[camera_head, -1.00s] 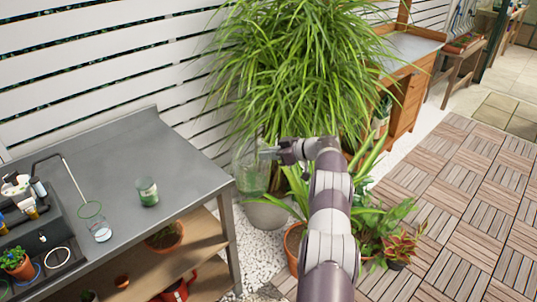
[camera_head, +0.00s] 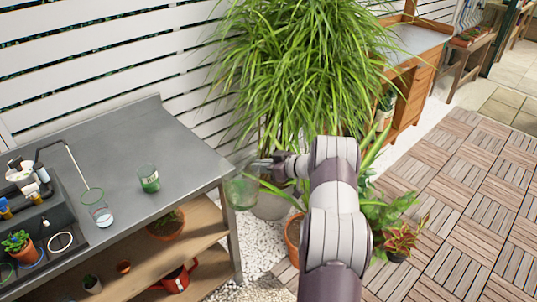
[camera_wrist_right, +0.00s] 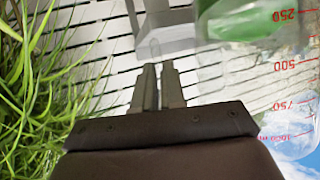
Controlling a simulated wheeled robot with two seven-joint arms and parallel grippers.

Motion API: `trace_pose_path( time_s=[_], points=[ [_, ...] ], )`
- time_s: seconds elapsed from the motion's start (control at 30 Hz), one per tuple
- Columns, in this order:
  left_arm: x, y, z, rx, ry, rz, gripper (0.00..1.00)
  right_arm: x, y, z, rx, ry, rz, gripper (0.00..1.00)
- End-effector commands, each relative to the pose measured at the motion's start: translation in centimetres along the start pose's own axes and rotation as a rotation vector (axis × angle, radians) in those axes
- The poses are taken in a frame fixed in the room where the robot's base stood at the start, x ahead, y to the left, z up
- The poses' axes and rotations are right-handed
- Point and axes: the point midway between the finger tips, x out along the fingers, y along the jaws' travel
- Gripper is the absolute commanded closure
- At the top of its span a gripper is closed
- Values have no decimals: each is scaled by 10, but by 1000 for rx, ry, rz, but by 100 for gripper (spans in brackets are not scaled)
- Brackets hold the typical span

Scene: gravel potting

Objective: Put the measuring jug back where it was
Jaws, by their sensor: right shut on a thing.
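The measuring jug (camera_head: 241,190) is clear with a green lower part. My right gripper (camera_head: 262,163) holds it in the air beside the right end of the grey bench. In the head view the jug looks roughly upright. In the right wrist view, the jug (camera_wrist_right: 285,75) fills the right side, with red marks from 250 to 1000 ml and green near the top of the picture. The right gripper's fingers (camera_wrist_right: 155,75) are close together there; the exact grip on the jug is hard to make out. My left gripper is not in view.
The grey bench (camera_head: 125,135) has a clear stretch at its back right. A glass with green contents (camera_head: 148,179) and a small clear cup (camera_head: 102,216) stand on it. A large grassy plant (camera_head: 310,70) stands behind my right arm. Potted plants stand below it.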

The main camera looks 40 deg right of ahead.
Motion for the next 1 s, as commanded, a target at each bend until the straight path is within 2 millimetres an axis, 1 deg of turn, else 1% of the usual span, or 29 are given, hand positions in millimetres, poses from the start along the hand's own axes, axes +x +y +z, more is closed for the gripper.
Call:
trace_pose_path(
  time_s=[0.03, 0.17, 0.27, 0.3, 0.37, 0.4, 0.5, 0.6, 0.77, 0.9, 1.0],
  points=[
    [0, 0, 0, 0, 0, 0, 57, 1, -12, 2, 9, 3, 10, 100],
    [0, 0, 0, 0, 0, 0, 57, 4, -47, 15, 28, 4, 54, 100],
    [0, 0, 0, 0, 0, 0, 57, 7, -82, 27, 46, 3, 95, 100],
    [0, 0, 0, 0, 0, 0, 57, 9, -98, 33, 55, 3, 113, 100],
    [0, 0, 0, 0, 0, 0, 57, 11, -123, 42, 66, 4, 142, 100],
    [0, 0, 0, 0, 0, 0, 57, 12, -140, 48, 73, 3, 164, 100],
    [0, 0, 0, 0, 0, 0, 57, 16, -178, 61, 91, 7, 211, 100],
    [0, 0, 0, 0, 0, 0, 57, 20, -209, 72, 104, 9, 250, 100],
    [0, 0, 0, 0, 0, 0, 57, 22, -247, 86, 119, 12, 303, 100],
    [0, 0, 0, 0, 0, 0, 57, 24, -269, 94, 133, 16, 335, 100],
    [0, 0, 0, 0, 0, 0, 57, 26, -280, 98, 140, 17, 352, 100]
  ],
)
